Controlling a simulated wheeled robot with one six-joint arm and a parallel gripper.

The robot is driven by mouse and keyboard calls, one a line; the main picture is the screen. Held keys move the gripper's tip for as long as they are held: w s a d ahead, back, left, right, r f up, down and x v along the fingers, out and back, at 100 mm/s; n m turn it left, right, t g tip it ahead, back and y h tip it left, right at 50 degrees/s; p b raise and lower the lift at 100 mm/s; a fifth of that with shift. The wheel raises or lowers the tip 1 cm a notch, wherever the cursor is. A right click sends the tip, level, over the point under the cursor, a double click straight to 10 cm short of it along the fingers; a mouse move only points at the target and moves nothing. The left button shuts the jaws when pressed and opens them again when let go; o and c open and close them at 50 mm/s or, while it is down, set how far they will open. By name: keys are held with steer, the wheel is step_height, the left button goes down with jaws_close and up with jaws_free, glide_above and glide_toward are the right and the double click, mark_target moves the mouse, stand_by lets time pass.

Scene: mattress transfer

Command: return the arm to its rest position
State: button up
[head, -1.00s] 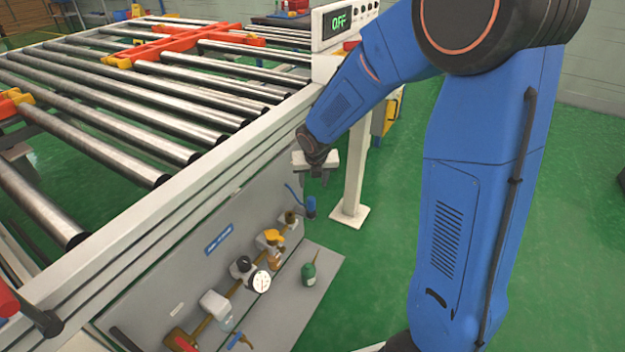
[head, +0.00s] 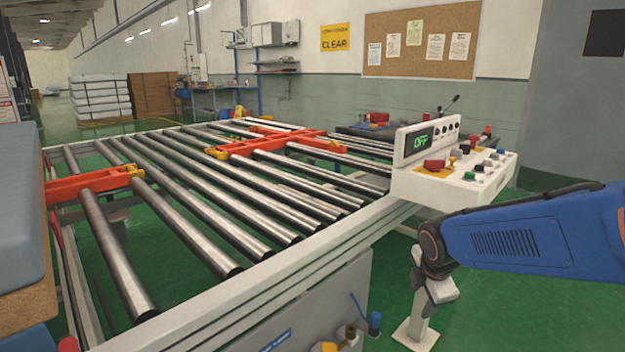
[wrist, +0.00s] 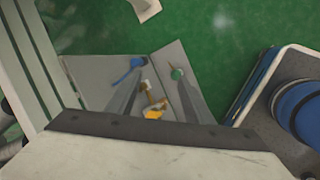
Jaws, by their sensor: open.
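My blue arm (head: 530,240) enters from the right edge of the head view and reaches left, roughly level. My gripper (head: 437,295) hangs at its end, below the control box and beside the conveyor frame. In the wrist view my gripper (wrist: 157,85) shows two dark fingers spread apart with nothing held between them. The fingertips are hard to make out in the head view.
The roller conveyor (head: 272,258) fills the middle, with orange cross guides (head: 265,143). The control box (head: 450,185) reads OFF, just above my wrist. A blue-grey mattress (head: 20,200) stands at the left edge. Green floor (head: 490,310) is open below my arm.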

steer(key=s+d+r+m, duration=0.1)
steer(key=s+r+m, duration=0.1)
steer(key=s+m, duration=0.8)
steer(key=s+d+r+m+y, duration=0.1)
steer(key=s+r+m, duration=0.2)
steer(key=s+m, duration=0.6)
steer(key=s, duration=0.3)
steer(key=shift+r+m, duration=0.2)
steer(key=shift+m, duration=0.2)
